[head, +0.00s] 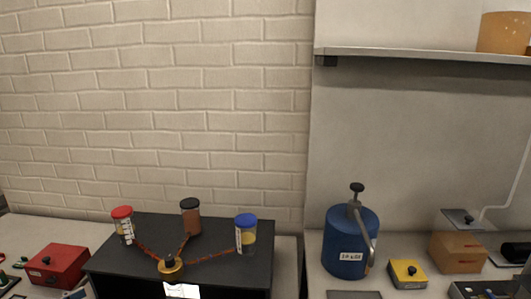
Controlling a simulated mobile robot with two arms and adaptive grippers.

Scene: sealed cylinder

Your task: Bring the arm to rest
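Neither of my grippers nor my arms shows in the head view. A blue cylinder (345,255) with a white label stands upright on the right-hand counter. A grey curved metal handle (366,228) runs from its top down its right side. A black knob (356,187) tops the upright part. Whether the cylinder is sealed cannot be told.
A black box (215,275) carries a brass hub (171,267) with red-capped (122,224), black-capped (190,217) and blue-capped (246,235) jars around it. A red box (57,265), yellow box (408,273) and cardboard box (457,253) stand nearby. A shelf (420,54) overhangs the right.

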